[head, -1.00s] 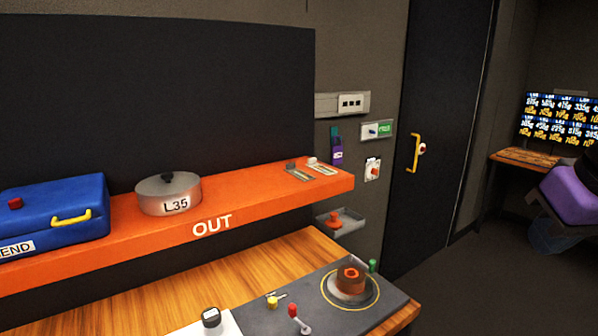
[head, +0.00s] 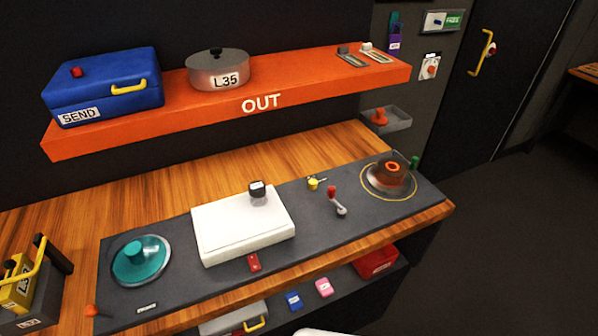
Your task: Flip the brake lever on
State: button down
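A small lever with a red knob and a silver arm (head: 337,202) stands on the dark grey panel (head: 330,235) of the wooden desk, left of a ringed round device with an orange top (head: 391,175). A short yellow-knobbed part (head: 314,184) with a small metal piece sits just behind it. No label naming the brake lever is readable, so I cannot tell for sure which one it is. My gripper is not in the head view.
A white box (head: 243,236) with a dark knob and a teal dome (head: 141,260) are left on the panel. An orange shelf (head: 200,112) overhangs behind, holding a blue case (head: 105,88) and a pot (head: 217,70). Floor is clear at right.

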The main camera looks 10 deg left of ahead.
aim_at(91, 311)
jog(key=u, duration=2.15)
jog(key=i+u, duration=0.2)
jog(key=i+l, duration=0.05)
